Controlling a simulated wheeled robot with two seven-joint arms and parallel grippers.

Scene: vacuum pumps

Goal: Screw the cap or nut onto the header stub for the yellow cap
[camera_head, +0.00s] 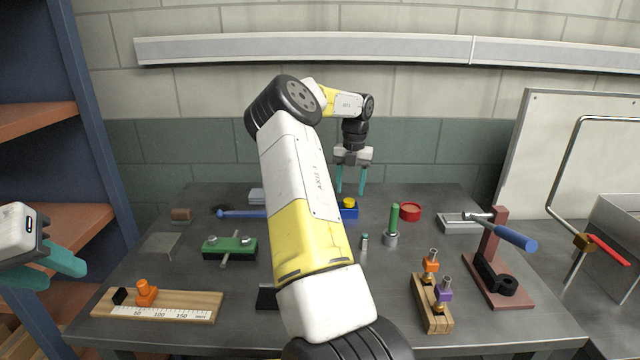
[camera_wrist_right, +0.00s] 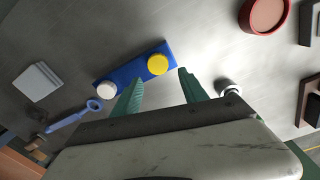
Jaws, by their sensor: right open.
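A yellow cap (camera_head: 349,202) sits at the right end of a blue block (camera_head: 349,213), the header, on the table. In the right wrist view the yellow cap (camera_wrist_right: 157,64) and a white round piece (camera_wrist_right: 107,90) sit at opposite ends of the blue block (camera_wrist_right: 132,67). I cannot tell how far the cap is screwed on. My right gripper (camera_head: 351,190) points down above the block, open and empty, and its fingers (camera_wrist_right: 160,82) lie either side of the cap's near side in the right wrist view. My left gripper (camera_head: 62,274) is open and empty at the far left, off the table.
A green-handled tool (camera_head: 393,222) and red dish (camera_head: 410,211) stand right of the block. A blue ring-ended wrench (camera_head: 240,213) lies left. My right arm hides the middle.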

